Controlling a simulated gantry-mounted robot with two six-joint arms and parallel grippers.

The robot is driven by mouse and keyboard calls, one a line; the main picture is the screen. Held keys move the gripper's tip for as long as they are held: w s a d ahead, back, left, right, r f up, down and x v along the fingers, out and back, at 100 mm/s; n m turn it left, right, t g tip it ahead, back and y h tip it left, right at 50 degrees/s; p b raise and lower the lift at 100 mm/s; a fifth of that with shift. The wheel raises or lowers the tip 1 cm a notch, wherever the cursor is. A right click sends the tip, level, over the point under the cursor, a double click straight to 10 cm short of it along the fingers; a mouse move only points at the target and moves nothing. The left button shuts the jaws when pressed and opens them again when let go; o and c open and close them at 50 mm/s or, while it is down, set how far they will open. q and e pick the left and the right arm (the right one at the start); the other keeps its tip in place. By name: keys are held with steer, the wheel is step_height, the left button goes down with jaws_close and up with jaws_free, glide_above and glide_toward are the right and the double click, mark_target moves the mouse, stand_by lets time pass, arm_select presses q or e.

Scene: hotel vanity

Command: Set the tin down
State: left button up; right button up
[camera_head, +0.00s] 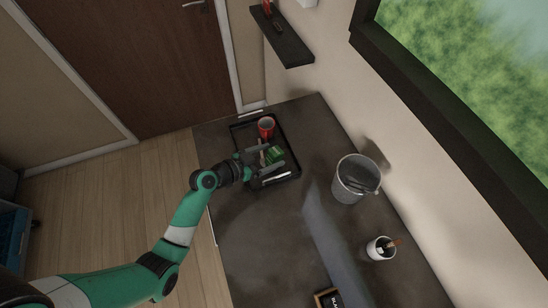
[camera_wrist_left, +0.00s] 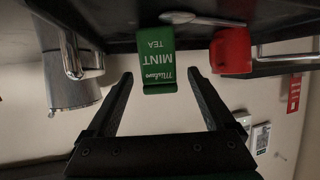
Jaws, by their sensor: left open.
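A green tea tin (camera_head: 276,154) lettered "MINT TEA" stands in the black tray (camera_head: 291,150) on the counter. In the left wrist view the tin (camera_wrist_left: 154,62) appears upside down, as does the whole scene. My left gripper (camera_head: 266,160) is open at the near left side of the tin. In the wrist view its two fingertips (camera_wrist_left: 160,74) lie on either side of the tin's line, with visible gaps and the tin just beyond them. My right gripper is not in view.
A red cup (camera_head: 266,126) stands in the tray beside the tin; a spoon (camera_wrist_left: 201,19) lies near it. A grey metal bucket (camera_head: 354,179), a white cup (camera_head: 380,248) and a small sign (camera_head: 329,299) stand on the counter (camera_head: 253,226). The counter's middle is clear.

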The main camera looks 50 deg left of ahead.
mark_target(274, 153)
arm_select(q)
steer(key=shift+x, duration=1.05)
jaws_close()
steer(key=shift+r, duration=0.55)
steer(key=r, duration=0.1)
steer(key=r+p, duration=0.1)
steer(key=r, duration=0.1)
steer(key=shift+s+d+r+p, duration=0.1)
steer(key=shift+s+p, duration=0.1)
steer(key=shift+p, duration=0.1)
steer(key=s+d+r+p, duration=0.2)
steer(key=s+r+p, duration=0.1)
steer(key=s, duration=0.3)
steer(key=s+d+r+p, duration=0.2)
steer(key=s+d+r, duration=0.1)
steer(key=s+r, duration=0.2)
steer(key=shift+s+d+r+p, duration=0.2)
steer(key=shift+s+r+p, duration=0.2)
steer(key=shift+s, duration=0.4)
